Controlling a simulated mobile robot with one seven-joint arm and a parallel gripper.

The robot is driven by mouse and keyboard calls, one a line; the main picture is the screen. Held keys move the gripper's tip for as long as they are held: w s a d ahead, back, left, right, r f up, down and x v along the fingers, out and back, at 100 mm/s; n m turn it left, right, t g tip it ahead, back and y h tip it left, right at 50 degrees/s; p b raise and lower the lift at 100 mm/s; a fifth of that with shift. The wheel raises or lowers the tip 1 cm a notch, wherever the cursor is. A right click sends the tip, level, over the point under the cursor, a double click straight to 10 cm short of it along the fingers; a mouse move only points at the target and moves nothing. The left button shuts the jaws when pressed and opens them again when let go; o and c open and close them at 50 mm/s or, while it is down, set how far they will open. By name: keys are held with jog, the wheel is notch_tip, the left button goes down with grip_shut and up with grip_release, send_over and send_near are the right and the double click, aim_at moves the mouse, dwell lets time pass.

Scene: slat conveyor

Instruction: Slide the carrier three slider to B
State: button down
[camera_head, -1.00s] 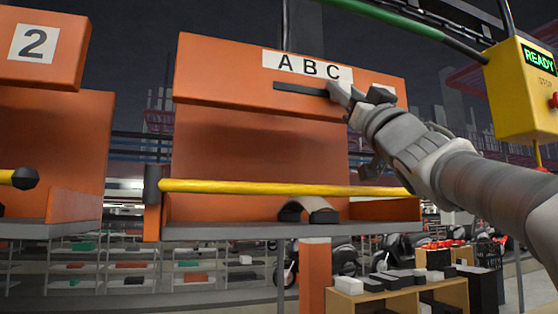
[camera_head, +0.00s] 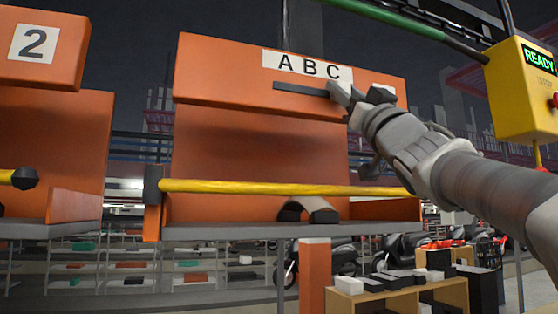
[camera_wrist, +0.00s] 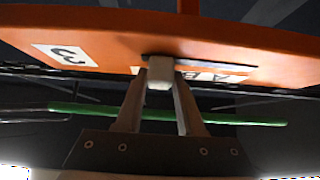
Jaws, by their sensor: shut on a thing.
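Carrier three is the orange carrier (camera_head: 260,150) in the middle of the head view, with a white label (camera_head: 300,66) reading A B C. A dark slot (camera_head: 295,88) runs below the letters. My gripper (camera_head: 350,94) is at the right end of this slot, below the letter C, and hides the slider there. In the wrist view, the pale slider knob (camera_wrist: 159,73) sits between my two fingers, at the left end of the dark slot. The fingers are shut on it. A plate (camera_wrist: 64,55) with an upside-down 3 is left of it.
A carrier marked 2 (camera_head: 45,130) hangs at the left. A yellow bar (camera_head: 260,188) crosses the front of carrier three. A yellow control box (camera_head: 522,90) reading READY is at the upper right. A green rail (camera_head: 390,18) runs above my arm.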

aim_at(311, 78)
jog(key=a, duration=0.1)
jog(key=s+a+b, duration=0.1)
jog(key=a, duration=0.1)
jog(key=a+b, duration=0.1)
jog(key=shift+s+a+f, duration=0.1)
jog(key=shift+s+a, duration=0.05)
jog(key=shift+s, duration=0.1)
jog(key=shift+a, duration=0.25)
jog(key=c, duration=0.5)
grip_release()
